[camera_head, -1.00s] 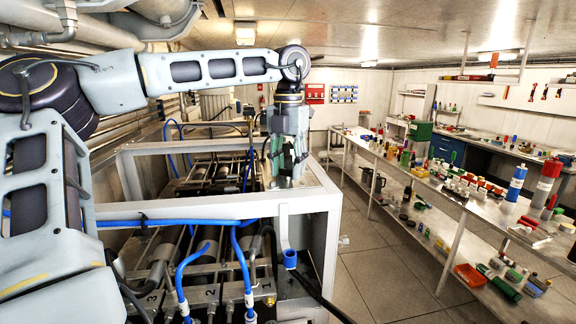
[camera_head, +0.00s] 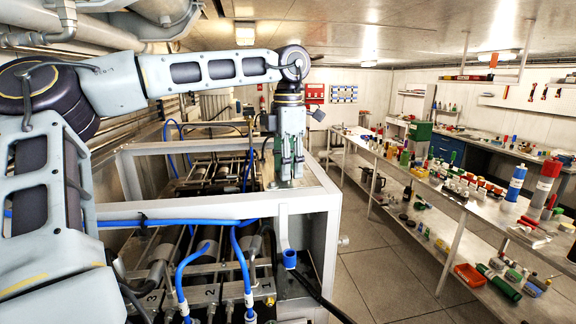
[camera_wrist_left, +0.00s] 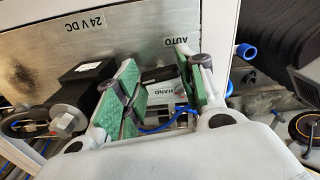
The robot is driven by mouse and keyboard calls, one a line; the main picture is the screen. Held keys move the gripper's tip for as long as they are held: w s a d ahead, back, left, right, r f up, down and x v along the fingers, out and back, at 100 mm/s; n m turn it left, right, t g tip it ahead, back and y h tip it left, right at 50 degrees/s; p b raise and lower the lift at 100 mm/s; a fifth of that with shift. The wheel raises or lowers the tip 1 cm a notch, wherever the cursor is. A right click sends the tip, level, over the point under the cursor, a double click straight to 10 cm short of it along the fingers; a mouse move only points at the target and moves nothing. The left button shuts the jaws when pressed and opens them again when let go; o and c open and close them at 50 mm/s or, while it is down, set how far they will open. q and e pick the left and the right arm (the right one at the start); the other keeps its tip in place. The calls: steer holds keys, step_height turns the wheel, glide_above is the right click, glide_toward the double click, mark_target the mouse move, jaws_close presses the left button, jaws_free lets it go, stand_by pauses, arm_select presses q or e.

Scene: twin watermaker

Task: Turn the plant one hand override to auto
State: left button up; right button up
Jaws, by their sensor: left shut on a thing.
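My left gripper (camera_head: 291,172) points down at the top of the white frame, at its far right side. In the left wrist view its two green-padded fingers (camera_wrist_left: 158,82) stand on either side of the hand override (camera_wrist_left: 160,75), by a metal panel (camera_wrist_left: 95,50) lettered AUTO, HAND and 24 V DC. The gripper is shut on the override, which is mostly hidden between the fingers. The override's exact angle cannot be made out. My right gripper is not in view.
The white frame (camera_head: 310,200) encloses pipes and blue hoses (camera_head: 180,224). A black block and metal fittings (camera_wrist_left: 65,110) sit left of the fingers in the wrist view. A cluttered bench (camera_head: 455,195) runs along the right, with open floor between.

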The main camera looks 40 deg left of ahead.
arm_select(q)
steer(key=shift+m, duration=0.8)
steer(key=o, duration=1)
steer(key=shift+r, duration=6)
steer(key=shift+a, duration=0.1)
